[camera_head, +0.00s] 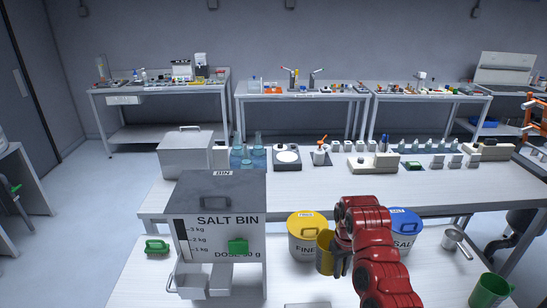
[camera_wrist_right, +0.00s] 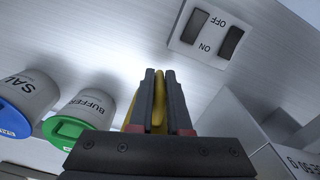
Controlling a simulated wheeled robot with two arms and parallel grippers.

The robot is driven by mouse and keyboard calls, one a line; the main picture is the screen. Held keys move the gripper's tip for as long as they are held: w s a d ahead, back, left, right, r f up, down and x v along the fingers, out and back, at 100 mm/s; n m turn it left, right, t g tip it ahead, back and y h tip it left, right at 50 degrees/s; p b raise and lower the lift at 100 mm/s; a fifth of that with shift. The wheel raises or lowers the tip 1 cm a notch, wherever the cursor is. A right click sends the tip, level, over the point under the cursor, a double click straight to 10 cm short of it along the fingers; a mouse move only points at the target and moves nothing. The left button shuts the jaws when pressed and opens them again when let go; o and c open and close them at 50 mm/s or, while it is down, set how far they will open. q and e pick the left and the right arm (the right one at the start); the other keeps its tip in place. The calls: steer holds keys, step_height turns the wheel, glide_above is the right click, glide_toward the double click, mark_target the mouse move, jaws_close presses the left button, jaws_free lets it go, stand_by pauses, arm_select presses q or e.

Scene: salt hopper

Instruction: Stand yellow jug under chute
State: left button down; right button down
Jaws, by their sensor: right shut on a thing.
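The yellow jug (camera_head: 325,254) is in the head view, in front of the yellow-lidded tub and right of the salt bin. My right gripper (camera_head: 341,262) is at the jug's right side. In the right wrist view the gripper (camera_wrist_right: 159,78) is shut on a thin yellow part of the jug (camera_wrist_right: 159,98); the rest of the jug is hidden. The salt bin (camera_head: 250,217) is a grey box with a printed scale and a green knob (camera_head: 238,246). A grey box-shaped part (camera_head: 207,278) juts from its lower front; I cannot tell if this is the chute. My left gripper is not in view.
A yellow-lidded tub (camera_head: 302,245) and a blue-lidded tub (camera_head: 404,229) stand behind the jug. A green jug (camera_head: 489,292) and a metal scoop (camera_head: 454,237) are at the right. A green-lidded tub (camera_wrist_right: 91,107) and a switch plate (camera_wrist_right: 210,35) show in the wrist view.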

steer(key=w+a+r+b, duration=0.1)
steer(key=w, duration=0.1)
steer(key=w+a+r+b, duration=0.1)
steer(key=a+r+b, duration=0.1)
steer(key=shift+w+r, duration=0.2)
steer(key=shift+w, duration=0.2)
steer(key=shift+s+r+m+b, duration=0.3)
steer(key=shift+r+m+b, duration=0.25)
steer(key=shift+r, duration=0.15)
steer(key=shift+s+r+m+b, duration=0.3)
steer(key=shift+r+m+b, duration=0.2)
steer(key=shift+r+m, duration=0.15)
steer(key=shift+s+r+m+b, duration=0.3)
steer(key=shift+r+m+b, duration=0.25)
steer(key=shift+r, duration=0.2)
